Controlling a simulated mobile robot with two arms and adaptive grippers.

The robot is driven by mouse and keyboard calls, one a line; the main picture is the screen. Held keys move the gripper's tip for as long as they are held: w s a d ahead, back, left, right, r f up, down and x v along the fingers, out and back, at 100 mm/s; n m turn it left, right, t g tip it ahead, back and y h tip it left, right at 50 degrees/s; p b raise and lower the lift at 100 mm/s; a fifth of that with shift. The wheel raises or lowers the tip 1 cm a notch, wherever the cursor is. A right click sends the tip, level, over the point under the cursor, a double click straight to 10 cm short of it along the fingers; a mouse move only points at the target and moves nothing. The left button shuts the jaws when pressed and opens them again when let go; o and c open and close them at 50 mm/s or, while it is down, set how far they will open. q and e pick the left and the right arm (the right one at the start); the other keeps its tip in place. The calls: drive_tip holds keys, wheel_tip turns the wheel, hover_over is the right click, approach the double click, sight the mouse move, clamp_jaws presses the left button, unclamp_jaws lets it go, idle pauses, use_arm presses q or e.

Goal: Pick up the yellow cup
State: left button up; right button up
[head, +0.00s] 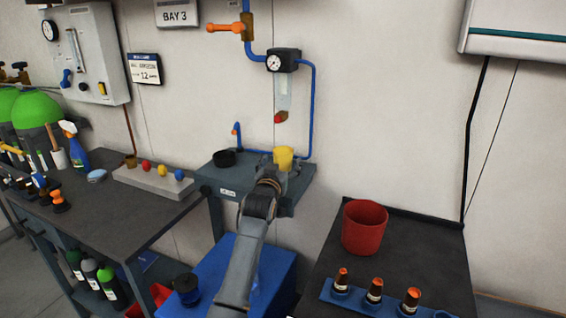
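The yellow cup (283,154) shows at the back right part of a small grey wall stand (222,182). My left arm reaches up to it from the bottom of the head view. My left gripper (287,165) is at the cup, in front of its lower part. The gripper is small and dark here, and the arm hides part of it. I cannot tell whether its fingers are open or shut on the cup, or whether the cup touches the stand. My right gripper is not in view.
A black round dish (224,158) sits on the stand's left side. Blue pipe (313,110) runs behind the cup. A red bucket (364,228) and several orange-topped bottles (374,290) stand on the right bench. A dark workbench (125,215) is at left.

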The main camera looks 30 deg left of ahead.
use_arm(q)
drive_tip(key=c, duration=1.3)
